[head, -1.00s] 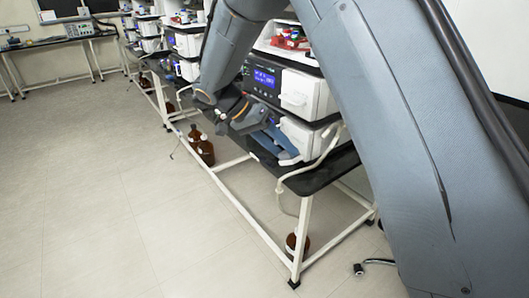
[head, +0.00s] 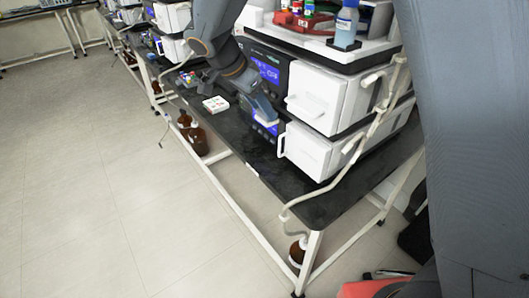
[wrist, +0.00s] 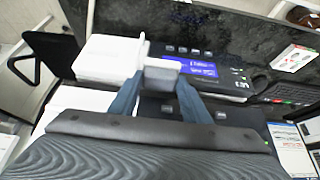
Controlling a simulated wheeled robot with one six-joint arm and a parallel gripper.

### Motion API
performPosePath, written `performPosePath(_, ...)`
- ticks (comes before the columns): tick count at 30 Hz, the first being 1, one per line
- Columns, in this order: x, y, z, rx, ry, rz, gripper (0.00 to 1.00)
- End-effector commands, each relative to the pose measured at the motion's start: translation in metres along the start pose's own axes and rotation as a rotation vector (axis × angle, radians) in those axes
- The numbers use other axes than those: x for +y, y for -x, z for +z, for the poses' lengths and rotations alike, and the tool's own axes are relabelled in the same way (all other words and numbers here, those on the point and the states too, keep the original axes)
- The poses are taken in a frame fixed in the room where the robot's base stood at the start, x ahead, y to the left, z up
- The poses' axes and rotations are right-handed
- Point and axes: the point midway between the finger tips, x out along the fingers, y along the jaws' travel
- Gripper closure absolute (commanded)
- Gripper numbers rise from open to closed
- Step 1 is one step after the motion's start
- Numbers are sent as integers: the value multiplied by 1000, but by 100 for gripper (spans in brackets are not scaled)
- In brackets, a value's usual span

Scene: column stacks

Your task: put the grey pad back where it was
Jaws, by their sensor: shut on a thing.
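My gripper (head: 264,112) is in front of the stacked instrument, close to its blue display and above the black bench top (head: 330,202). In the wrist view, its two blue-grey fingers (wrist: 160,86) are shut on a small pale grey block, which I take for the grey pad (wrist: 163,72). The pad's pale edge also shows below the fingertips in the head view (head: 266,121). The instrument's dark front with the lit display (wrist: 190,66) lies behind the pad in the wrist view. I cannot tell whether the pad touches anything besides the fingers.
White drawer-like modules (head: 318,97) jut out right of the gripper; one (wrist: 108,58) is close to the fingers in the wrist view. A small white tray (head: 215,104) lies on the bench to the left. A white tube (head: 345,165) hangs at the right. Brown bottles (head: 197,139) stand below.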

Motion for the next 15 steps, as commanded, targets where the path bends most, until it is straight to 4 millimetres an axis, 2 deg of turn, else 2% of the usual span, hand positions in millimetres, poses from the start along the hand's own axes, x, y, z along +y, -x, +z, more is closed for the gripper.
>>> performPosePath(15,2,-97,57,0,6,4,89)
